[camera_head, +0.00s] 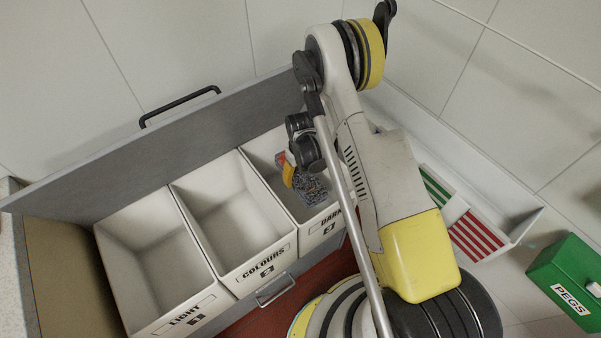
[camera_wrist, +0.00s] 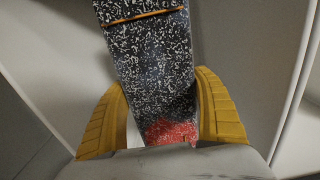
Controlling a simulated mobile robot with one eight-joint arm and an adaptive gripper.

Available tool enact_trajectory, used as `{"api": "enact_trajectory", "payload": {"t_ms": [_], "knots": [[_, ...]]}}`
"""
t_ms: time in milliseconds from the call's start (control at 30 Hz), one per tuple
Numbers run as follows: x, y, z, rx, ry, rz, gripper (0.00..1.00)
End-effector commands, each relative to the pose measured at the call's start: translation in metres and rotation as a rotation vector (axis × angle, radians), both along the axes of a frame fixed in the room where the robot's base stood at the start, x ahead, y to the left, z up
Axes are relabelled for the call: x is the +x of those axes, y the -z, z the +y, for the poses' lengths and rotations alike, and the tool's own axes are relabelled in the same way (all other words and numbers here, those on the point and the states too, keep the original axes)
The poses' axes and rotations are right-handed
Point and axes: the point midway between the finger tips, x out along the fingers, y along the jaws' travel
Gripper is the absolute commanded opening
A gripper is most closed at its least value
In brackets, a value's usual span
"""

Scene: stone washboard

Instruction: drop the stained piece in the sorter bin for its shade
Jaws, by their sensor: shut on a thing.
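The stained piece (camera_head: 312,188) is dark with white speckles and shows over the opening of the DARK bin (camera_head: 259,153). In the wrist view the piece (camera_wrist: 155,65) has a red stain at its near end and a thin orange line across its far part. My gripper (camera_head: 288,174) has yellow fingers, and in the wrist view the gripper (camera_wrist: 160,95) is shut on the piece, one finger on each side. The LIGHT bin (camera_head: 150,245) and the COLOURS bin (camera_head: 225,205) look empty. My arm hides part of the DARK bin and its label.
A white tray (camera_head: 520,222) with green-striped and red-striped cloths lies to the right. A green PEGS box (camera_head: 565,270) is at the far right. Tiled walls close off the back.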

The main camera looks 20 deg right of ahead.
Motion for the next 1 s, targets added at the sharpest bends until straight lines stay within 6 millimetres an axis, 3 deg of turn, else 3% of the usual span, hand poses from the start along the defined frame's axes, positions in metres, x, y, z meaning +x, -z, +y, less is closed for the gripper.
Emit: {"api": "enact_trajectory", "payload": {"t_ms": [267,300,367,400,700,1000], "knots": [[0.0,0.001,0.0,0.0,0.0,0.0,0.32],[0.0,0.001,0.0,0.0,0.0,0.0,0.79],[0.0,0.001,0.0,0.0,0.0,0.0,0.97],[0.0,0.001,0.0,0.0,0.0,0.0,1.0],[0.0,-0.006,0.0,0.0,0.0,0.0,1.0],[0.0,-0.067,0.0,0.0,0.0,0.0,1.0]]}}
